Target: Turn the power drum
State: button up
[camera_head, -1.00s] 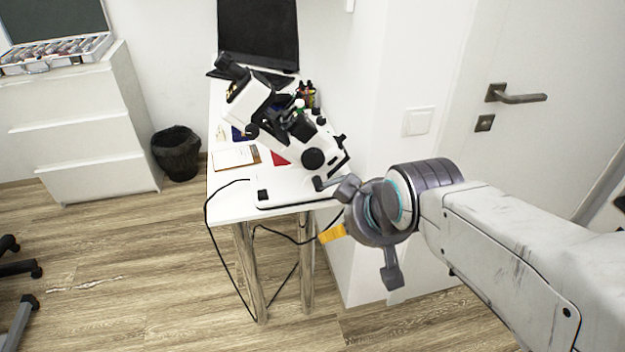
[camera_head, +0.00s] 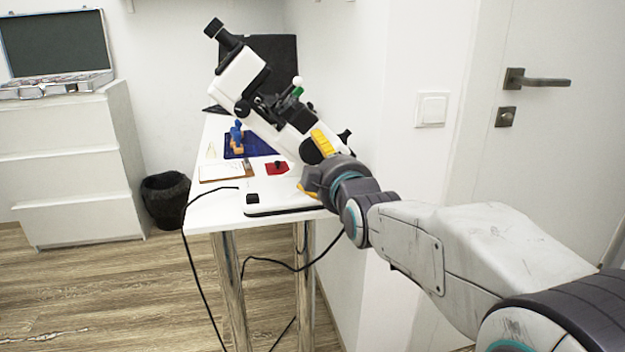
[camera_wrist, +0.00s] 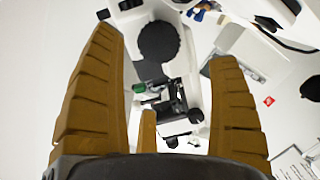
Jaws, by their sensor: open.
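A white and black microscope (camera_head: 262,95) stands tilted on a white base on the table. A large round black knob (camera_head: 311,150) on its side is partly covered by my gripper (camera_head: 309,162) in the head view. I cannot tell for certain whether this knob is the power drum. In the wrist view the round black knob (camera_wrist: 159,41) shows between the tips of my gripper (camera_wrist: 165,48), beyond them. My yellow-brown fingers are spread wide with nothing held. Contact with the knob cannot be made out.
The white table (camera_head: 208,215) carries a blue mat (camera_head: 262,146), a clipboard (camera_head: 222,172) and a red item (camera_head: 277,168). A black cable (camera_head: 188,255) hangs off its front. A wall with a light switch (camera_head: 432,109) and a door (camera_head: 560,150) are to the right.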

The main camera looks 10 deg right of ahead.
aim_at(313, 151)
jog(key=shift+n+t, duration=0.4)
jog(key=shift+t, duration=0.2)
jog(key=w+b, duration=0.2)
jog(key=w+f+b, duration=0.1)
jog(key=w+b, duration=0.1)
jog(key=shift+f, duration=0.2)
jog(key=shift+w+r+b, duration=0.2)
jog(key=shift+w+b, duration=0.3)
jog(key=shift+w, duration=2)
jog(key=c, duration=1.2)
jog(key=shift+r, duration=0.1)
